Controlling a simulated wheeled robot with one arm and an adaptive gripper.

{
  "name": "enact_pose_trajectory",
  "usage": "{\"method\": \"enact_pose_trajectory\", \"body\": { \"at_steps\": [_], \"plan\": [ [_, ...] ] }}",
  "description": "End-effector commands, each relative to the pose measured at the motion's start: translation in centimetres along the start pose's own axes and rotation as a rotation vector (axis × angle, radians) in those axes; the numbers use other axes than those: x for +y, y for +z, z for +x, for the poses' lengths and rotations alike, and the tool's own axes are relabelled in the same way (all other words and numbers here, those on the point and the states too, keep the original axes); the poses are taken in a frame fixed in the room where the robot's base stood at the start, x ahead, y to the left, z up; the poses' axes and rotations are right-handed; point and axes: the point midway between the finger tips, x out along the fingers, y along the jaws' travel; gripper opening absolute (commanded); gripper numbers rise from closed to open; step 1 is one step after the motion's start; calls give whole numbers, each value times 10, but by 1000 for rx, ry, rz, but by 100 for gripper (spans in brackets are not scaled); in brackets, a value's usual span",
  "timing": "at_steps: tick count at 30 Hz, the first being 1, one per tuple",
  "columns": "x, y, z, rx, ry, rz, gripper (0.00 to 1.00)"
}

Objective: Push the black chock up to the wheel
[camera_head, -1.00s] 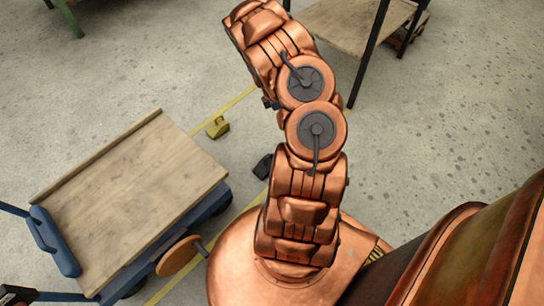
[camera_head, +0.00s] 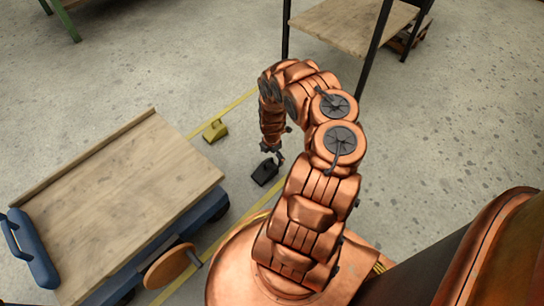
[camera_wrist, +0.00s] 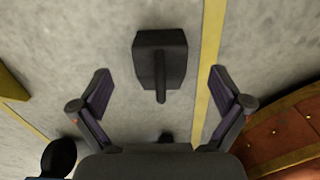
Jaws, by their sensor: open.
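The black chock (camera_head: 265,172) sits on the concrete floor to the right of the cart, apart from it. In the wrist view the chock (camera_wrist: 150,46) has a raised post or handle and lies ahead of and between my fingers. My gripper (camera_head: 274,153) points down just above the chock; its fingers are open and empty in the wrist view (camera_wrist: 160,88). A dark wheel (camera_head: 221,209) shows partly under the cart's right corner; the cart hides the rest of it. I cannot tell whether my gripper touches the chock.
A blue cart with a wooden top (camera_head: 130,195) stands at the left. A brown disc (camera_head: 169,267) is beside its front edge. A yellow chock (camera_head: 215,131) lies near a yellow floor line (camera_head: 240,99). A wooden table (camera_head: 345,25) stands at the back.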

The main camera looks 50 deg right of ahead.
Motion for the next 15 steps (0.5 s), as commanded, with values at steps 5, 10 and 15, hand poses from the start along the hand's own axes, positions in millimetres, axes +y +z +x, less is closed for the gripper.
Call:
{"method": "enact_pose_trajectory", "body": {
  "at_steps": [5,10,15],
  "plan": [
    [0,0,25,0,0,1,100],
    [0,0,46,0,0,1,100],
    [0,0,62,-1,0,0,100]
  ]
}}
